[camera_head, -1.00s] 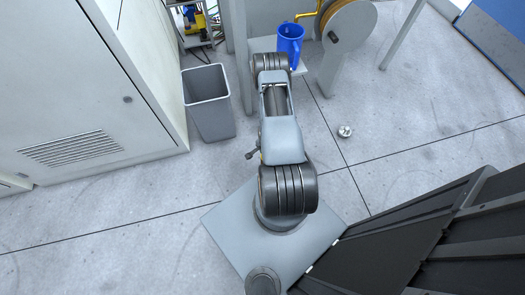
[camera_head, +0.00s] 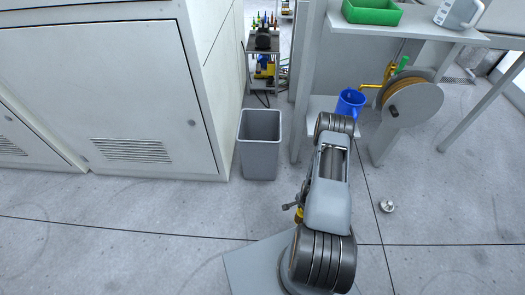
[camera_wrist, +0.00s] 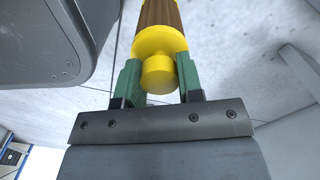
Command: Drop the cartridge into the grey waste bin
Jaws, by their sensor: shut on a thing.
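The cartridge (camera_wrist: 158,38) is a cylinder with a brown ribbed body and a yellow flanged end. In the wrist view, the two green fingers of my gripper (camera_wrist: 160,72) are shut on its yellow end. Its far end runs out of the top of that picture. In the head view, a small yellow patch (camera_head: 299,215) beside my arm seems to be part of it; my arm hides most of the gripper. The grey waste bin (camera_head: 260,157) stands upright on the floor, up and to the left of my arm. My gripper is apart from it.
A white cabinet (camera_head: 110,85) stands just left of the bin. Right of the bin is a grey bench frame with a blue jug (camera_head: 350,103) on its low shelf and a hose reel (camera_head: 412,103). A small metal object (camera_head: 387,206) lies on the floor.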

